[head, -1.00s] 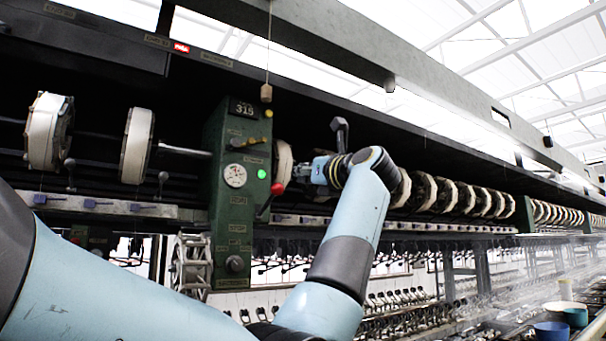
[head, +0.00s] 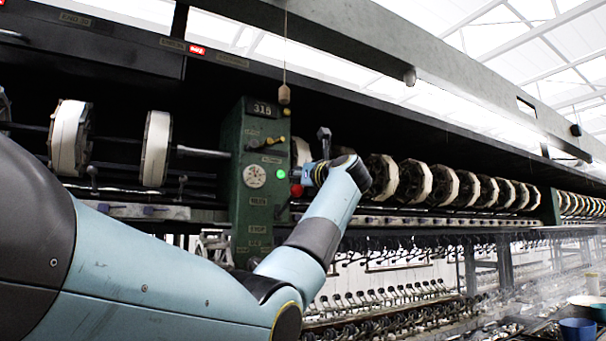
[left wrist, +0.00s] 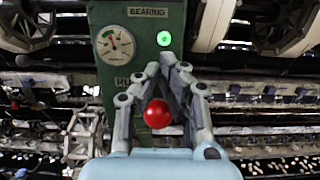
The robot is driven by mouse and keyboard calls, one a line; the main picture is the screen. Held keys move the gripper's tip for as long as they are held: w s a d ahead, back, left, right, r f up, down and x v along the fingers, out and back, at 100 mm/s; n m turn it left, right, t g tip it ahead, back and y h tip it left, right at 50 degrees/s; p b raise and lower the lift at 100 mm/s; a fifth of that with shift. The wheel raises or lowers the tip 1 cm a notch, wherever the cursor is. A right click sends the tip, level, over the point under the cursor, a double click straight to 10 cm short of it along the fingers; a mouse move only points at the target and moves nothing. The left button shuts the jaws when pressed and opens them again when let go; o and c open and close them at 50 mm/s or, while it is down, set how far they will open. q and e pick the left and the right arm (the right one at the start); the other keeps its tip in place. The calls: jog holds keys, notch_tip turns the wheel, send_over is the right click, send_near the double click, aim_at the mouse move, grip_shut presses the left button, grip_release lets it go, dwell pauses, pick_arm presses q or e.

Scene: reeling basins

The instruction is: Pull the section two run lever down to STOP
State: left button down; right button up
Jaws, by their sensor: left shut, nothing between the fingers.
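The green section housing (head: 250,150) carries a dial, a lit green lamp and RUN and STOP labels. The run lever's red knob (head: 297,190) stands at its right side, just above RUN level and well above STOP. In the left wrist view the red knob (left wrist: 157,113) shows between the finger links, below the closed tips. My left gripper (head: 305,178) is beside the knob in the head view; its fingertips are partly hidden there. In the left wrist view the left gripper (left wrist: 168,60) is shut, tips together below the lamp. Contact with the knob cannot be told. My right gripper is not in view.
White reels (head: 69,138) on a shaft flank the housing on the left, and a row of reels (head: 445,185) runs off to the right. A wooden weight (head: 284,94) hangs on a cord above the housing. A blue basin (head: 577,330) stands at the lower right.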

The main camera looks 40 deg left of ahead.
aim_at(300, 193)
pick_arm(q)
jog(key=shift+a, duration=0.1)
dwell(0.3)
jog(key=shift+f+b, duration=0.3)
jog(key=shift+b, duration=0.05)
jog(key=shift+f, duration=0.3)
jog(key=shift+s+d+f+b, duration=0.1)
jog(key=shift+d+f+b, duration=0.25)
jog(key=shift+f+b, duration=0.5)
jog(key=shift+s+d+f+b, duration=0.1)
jog(key=shift+d+f+b, duration=0.2)
jog(key=shift+f+b, duration=0.55)
jog(key=shift+f, duration=0.1)
